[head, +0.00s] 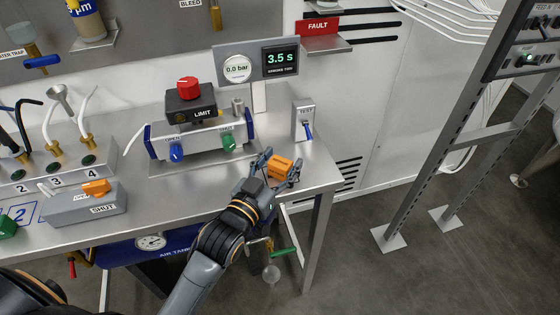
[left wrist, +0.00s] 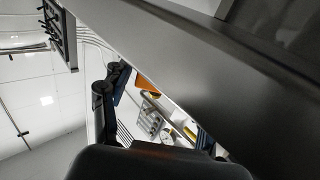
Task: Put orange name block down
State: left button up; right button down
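The orange block (head: 283,166) is at the right end of the steel bench top (head: 318,178), near its front corner. My left gripper (head: 279,163) reaches over the bench with its fingers on either side of the block. The fingers stand wide apart and look open; in the left wrist view they (left wrist: 155,112) also show well separated. An orange patch (left wrist: 147,85) shows between them there, nearer one finger. Any writing on the block cannot be read. Whether it rests fully on the bench is hard to see. My right gripper is out of view.
A test switch box (head: 304,119) is at the bench's back right. The grey SHUT box (head: 85,207) is at left. Bare bench lies between.

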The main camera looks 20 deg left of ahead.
pick_arm(q)
jog(key=shift+r, duration=0.15)
jog(key=shift+s, duration=0.2)
jog(key=s+a+p, duration=0.2)
jog(key=s, duration=0.9)
jog(key=shift+s+a, duration=0.15)
jog(key=shift+s, duration=0.05)
